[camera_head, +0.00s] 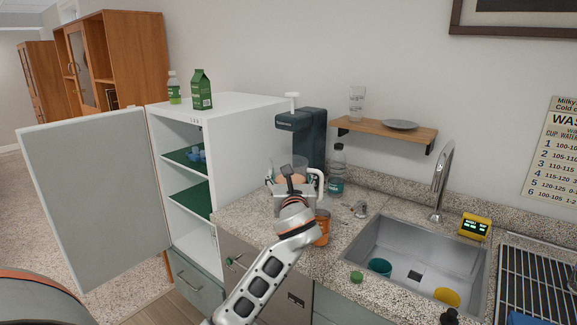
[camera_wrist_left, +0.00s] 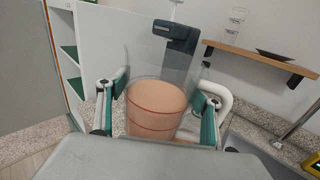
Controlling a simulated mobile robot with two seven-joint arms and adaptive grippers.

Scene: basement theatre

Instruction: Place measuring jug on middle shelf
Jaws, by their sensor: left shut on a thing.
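The measuring jug (camera_head: 290,166) is clear, with an orange-pink content and a white handle on its right. It is at the counter's left end, in front of the coffee machine. My left gripper (camera_head: 292,190) is shut on it. In the left wrist view the jug (camera_wrist_left: 157,108) is upright between the two fingers (camera_wrist_left: 157,120). I cannot tell whether its base touches the counter. The white open cabinet (camera_head: 240,104) stands to the left, with green shelves; the upper visible shelf (camera_head: 175,156) holds a bluish item and the lower one (camera_head: 190,203) looks bare. My right gripper is out of view.
The cabinet door (camera_head: 98,190) is swung wide to the left. A bottle (camera_head: 174,90) and a green carton (camera_head: 201,92) stand on top. An orange jar (camera_head: 322,228) and a water bottle (camera_head: 337,172) are near the jug; the sink (camera_head: 415,265) lies right.

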